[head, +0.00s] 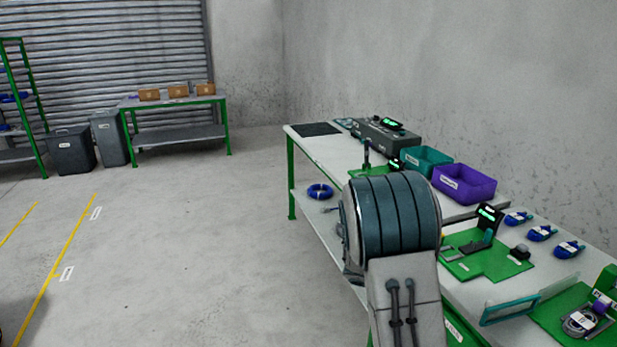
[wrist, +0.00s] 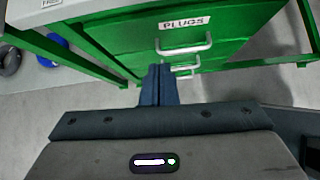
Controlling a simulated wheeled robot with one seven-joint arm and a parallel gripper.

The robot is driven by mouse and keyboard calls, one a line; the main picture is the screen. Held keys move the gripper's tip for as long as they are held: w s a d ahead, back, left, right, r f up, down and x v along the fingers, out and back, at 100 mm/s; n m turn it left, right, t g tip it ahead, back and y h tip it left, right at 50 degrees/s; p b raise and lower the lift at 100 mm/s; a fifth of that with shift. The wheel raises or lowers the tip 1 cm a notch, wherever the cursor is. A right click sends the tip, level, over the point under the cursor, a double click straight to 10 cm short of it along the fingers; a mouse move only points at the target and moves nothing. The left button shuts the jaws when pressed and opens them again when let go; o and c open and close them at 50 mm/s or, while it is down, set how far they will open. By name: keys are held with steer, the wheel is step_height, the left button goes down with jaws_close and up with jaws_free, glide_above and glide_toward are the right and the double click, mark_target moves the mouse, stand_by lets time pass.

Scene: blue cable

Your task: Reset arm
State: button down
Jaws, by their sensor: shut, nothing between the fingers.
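My gripper (wrist: 158,72) shows in the wrist view, its two dark blue fingers pressed together with nothing between them. It points at a green drawer cabinet (wrist: 225,55) with a "PLUGS" label and pale handles, and looks apart from it, though the exact gap is hard to tell. In the head view my arm stands in front of the workbench and hides part of it; the gripper itself does not show there. A blue cable coil (head: 320,191) lies on the bench's lower shelf, left of my arm.
The long workbench (head: 335,155) carries a teal bin (head: 427,161), a purple bin (head: 464,184), green fixtures (head: 487,256) and several blue cable bundles (head: 541,233). A table with boxes (head: 172,103) and grey bins stand at the back left. The floor (head: 190,240) left of my arm is clear.

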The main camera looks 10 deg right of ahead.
steer(key=s+a+r+m+y+p, duration=0.3)
steer(key=s+a+r+m+y, duration=0.1)
steer(key=s+a+r+m, duration=0.4)
steer(key=s+a+r+m+y+p, duration=0.4)
steer(key=s+a+r+m, duration=0.4)
steer(key=s+r+m, duration=0.4)
steer(key=s+r, duration=0.2)
steer(key=s, duration=0.2)
steer(key=shift+a+r+t+y, duration=0.2)
steer(key=shift+a+t+y, duration=0.1)
steer(key=shift+a+t, duration=0.1)
